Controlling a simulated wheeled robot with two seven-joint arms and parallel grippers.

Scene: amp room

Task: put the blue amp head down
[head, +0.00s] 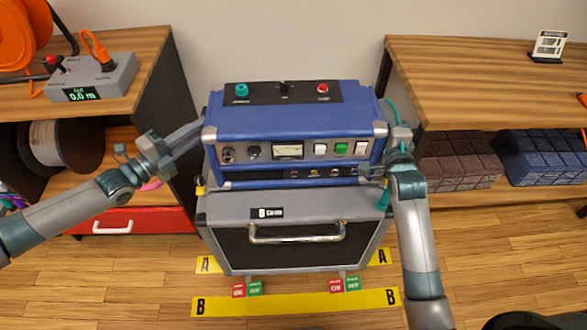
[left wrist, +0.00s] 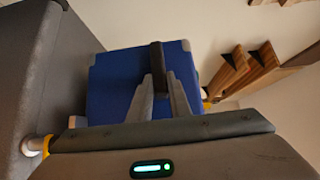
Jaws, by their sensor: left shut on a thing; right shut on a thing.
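The blue amp head (head: 290,122), with knobs, a meter and buttons on its front, is over the top of the grey speaker cabinet (head: 290,205). It looks level; I cannot tell whether it touches the cabinet. My left gripper (head: 197,131) is at its left side. In the left wrist view, the left gripper's fingers (left wrist: 160,95) are closed around a dark handle-like piece (left wrist: 157,58) against the amp head's blue side (left wrist: 115,85). My right gripper (head: 372,170) is shut at the amp head's right side, its grip partly hidden by my wrist.
Wooden shelf units stand left (head: 150,65) and right (head: 460,75) of the cabinet. A grey meter box (head: 115,78) is on the left one; brown (head: 460,160) and blue (head: 540,157) ribbed cases are in the right one. Yellow strips A and B (head: 290,301) mark the floor in front.

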